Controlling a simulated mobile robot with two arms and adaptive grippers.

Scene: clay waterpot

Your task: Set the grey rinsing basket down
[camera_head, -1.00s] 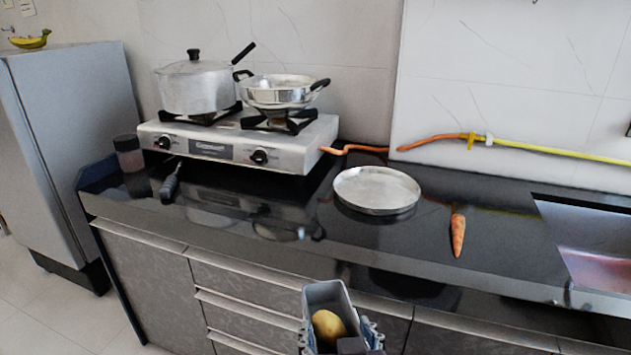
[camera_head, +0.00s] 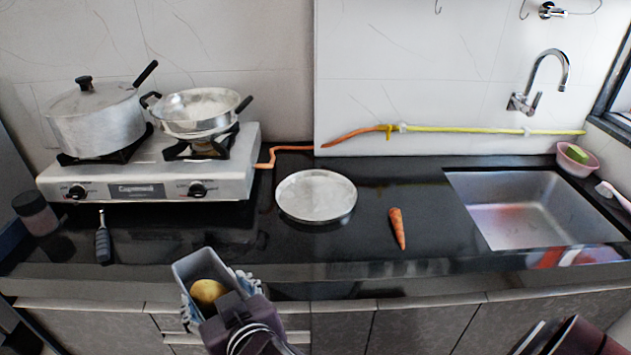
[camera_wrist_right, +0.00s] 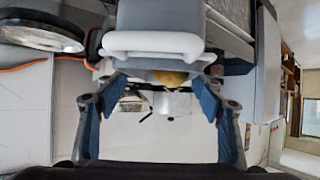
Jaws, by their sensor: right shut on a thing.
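The grey rinsing basket (camera_head: 191,268) is a narrow, open-topped box with a yellow, potato-like item (camera_head: 207,292) inside. My right gripper (camera_head: 217,299) is shut on the basket, with its fingers on both sides. In the head view the basket shows over the counter's front edge, slightly turned; whether anything supports it cannot be seen. In the right wrist view, the pale basket wall (camera_wrist_right: 150,45) lies across the top, with the yellow item (camera_wrist_right: 168,77) just showing and my right gripper's fingers (camera_wrist_right: 160,82) on either side. My left gripper is not in view.
The black counter (camera_head: 350,235) has free room around a round metal plate (camera_head: 316,194) and a carrot (camera_head: 397,228). A stove (camera_head: 140,180) with two pots stands left. A dark-handled tool (camera_head: 102,245) and a jar (camera_head: 36,214) are near it. The sink (camera_head: 520,210) is right.

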